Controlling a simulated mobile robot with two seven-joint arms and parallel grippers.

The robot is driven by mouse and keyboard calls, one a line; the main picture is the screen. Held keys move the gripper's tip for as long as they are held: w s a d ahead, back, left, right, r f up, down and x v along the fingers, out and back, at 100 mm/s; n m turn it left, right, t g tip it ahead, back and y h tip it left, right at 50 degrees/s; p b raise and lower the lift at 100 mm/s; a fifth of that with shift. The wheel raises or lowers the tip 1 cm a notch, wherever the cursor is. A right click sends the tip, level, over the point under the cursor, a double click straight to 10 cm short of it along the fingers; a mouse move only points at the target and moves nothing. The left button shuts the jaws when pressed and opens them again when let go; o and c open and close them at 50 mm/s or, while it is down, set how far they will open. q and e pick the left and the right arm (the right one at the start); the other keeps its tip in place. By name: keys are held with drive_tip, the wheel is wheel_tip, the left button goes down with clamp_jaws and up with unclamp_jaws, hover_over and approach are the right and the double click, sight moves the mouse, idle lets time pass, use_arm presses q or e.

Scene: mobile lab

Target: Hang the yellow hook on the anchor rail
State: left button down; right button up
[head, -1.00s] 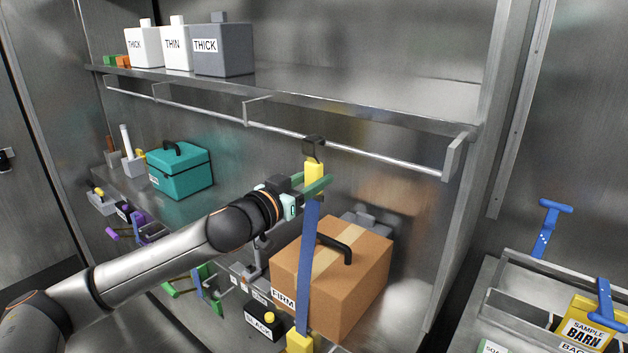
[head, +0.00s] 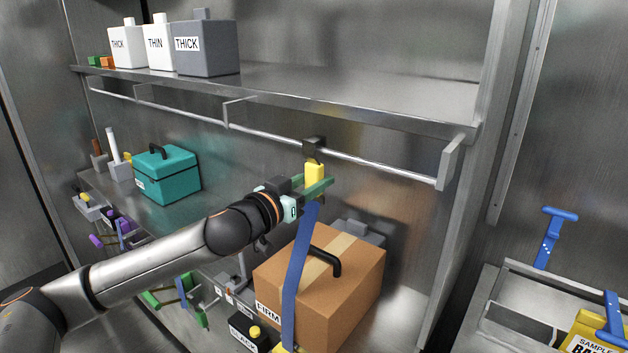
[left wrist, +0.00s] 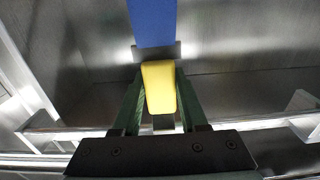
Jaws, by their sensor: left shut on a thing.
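The yellow hook (head: 314,172) is held upright between the green fingers of my left gripper (head: 318,188). Its dark hook end overlaps the anchor rail (head: 385,169) in the head view; I cannot tell whether it bears on the rail. A blue strap (head: 296,270) hangs from the hook, slanting down to the left in front of the box. A lower yellow piece is partly cut off at the bottom edge. In the left wrist view the yellow hook (left wrist: 158,86) sits between the fingers, with the blue strap (left wrist: 154,22) above it. My right gripper is not in view.
The rail hangs on brackets under a shelf (head: 360,97) carrying white and grey jugs (head: 207,45). Below stand a teal case (head: 168,178) and a cardboard box (head: 345,290) marked FIRM, close behind the strap. The rail right of the hook is clear.

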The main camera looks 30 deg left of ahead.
use_arm(q)
drive_tip(key=shift+s, duration=0.15)
drive_tip(key=shift+f, duration=0.1)
drive_tip(key=c, duration=0.7)
unclamp_jaws()
drive_tip(key=o, duration=0.3)
drive_tip(key=shift+o, duration=0.2)
drive_tip(key=shift+f, duration=0.1)
